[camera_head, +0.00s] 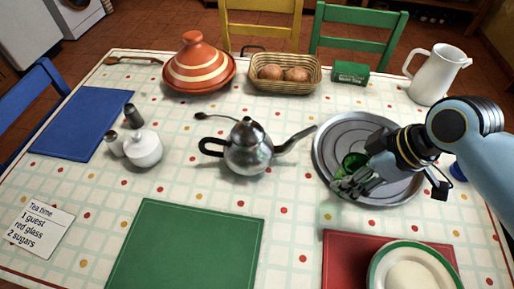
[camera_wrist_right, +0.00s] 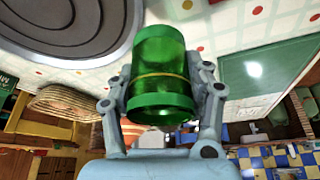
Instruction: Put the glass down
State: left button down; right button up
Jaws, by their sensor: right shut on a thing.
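A green glass (camera_head: 353,162) with a thin gold band shows in the head view over the left part of a round metal tray (camera_head: 333,127). My right gripper (camera_head: 362,180) is shut on the glass, one finger on each side, as the right wrist view shows the glass (camera_wrist_right: 160,75) between the fingers. The tray rim also shows in the right wrist view (camera_wrist_right: 70,60), beside the glass. I cannot tell whether the glass touches the tray. The fingers hide part of it in the head view. My left gripper is not in view.
A silver teapot (camera_head: 248,152) stands left of the tray, its spout pointing toward it. A white jug (camera_head: 434,78) and a green box (camera_head: 350,73) stand behind. A red mat (camera_head: 342,250) with a plate (camera_head: 378,275) lies in front. The green mat (camera_head: 185,245) is bare.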

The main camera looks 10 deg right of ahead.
jog(key=w+a+f, duration=0.1)
jog(key=w+a, duration=0.1)
jog(key=w+a+f, duration=0.3)
jog(key=w+a, duration=0.1)
jog(key=shift+w+a+f, duration=0.3)
jog(key=shift+f, duration=0.05)
jog(key=w+a+f, duration=0.2)
jog(key=f, duration=0.1)
jog(key=shift+w+a, duration=0.4)
jog(key=shift+r, duration=0.1)
jog(key=shift+s+d+b, duration=0.1)
jog(key=shift+b, duration=0.2)
jog(key=o, duration=1.2)
jog(key=shift+o, duration=0.2)
